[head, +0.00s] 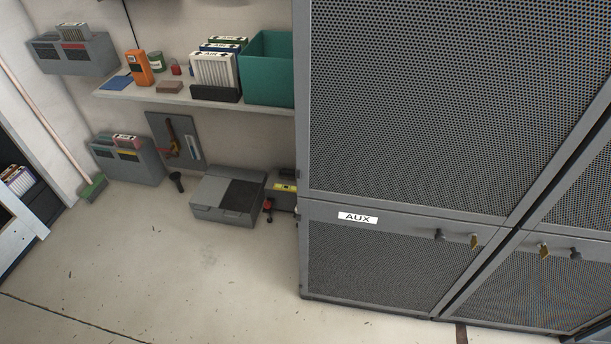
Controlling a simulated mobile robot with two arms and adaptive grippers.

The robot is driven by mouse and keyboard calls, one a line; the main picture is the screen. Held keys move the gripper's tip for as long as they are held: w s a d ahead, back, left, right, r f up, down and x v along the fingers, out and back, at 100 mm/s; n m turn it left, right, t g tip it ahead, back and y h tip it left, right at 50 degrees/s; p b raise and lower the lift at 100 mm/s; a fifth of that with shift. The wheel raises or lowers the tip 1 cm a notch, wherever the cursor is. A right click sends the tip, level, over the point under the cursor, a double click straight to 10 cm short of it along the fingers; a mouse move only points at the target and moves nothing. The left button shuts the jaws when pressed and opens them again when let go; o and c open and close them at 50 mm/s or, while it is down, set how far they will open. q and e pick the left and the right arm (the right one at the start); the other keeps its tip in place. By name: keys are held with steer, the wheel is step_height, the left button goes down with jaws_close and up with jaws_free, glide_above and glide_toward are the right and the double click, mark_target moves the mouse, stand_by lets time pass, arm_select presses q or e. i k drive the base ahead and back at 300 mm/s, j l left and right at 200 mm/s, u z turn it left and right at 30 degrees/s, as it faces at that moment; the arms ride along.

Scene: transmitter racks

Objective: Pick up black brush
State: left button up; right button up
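Neither of my grippers is in view.
The shelf (125,97) also holds a teal bin (268,68), white filters (214,69) and an orange meter (139,68). A grey case (228,195) lies on the floor below. Tall AUX rack (400,255) stands right. Floor (190,270) in front is clear.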

mark_target(289, 173)
steer(key=i+j+z, duration=0.15)
steer(key=z, duration=0.25)
steer(key=i+j+z, duration=0.15)
steer(key=j+z, duration=0.25)
steer(key=i+j+z, duration=0.1)
steer(key=j+z, duration=0.5)
steer(key=z, duration=0.2)
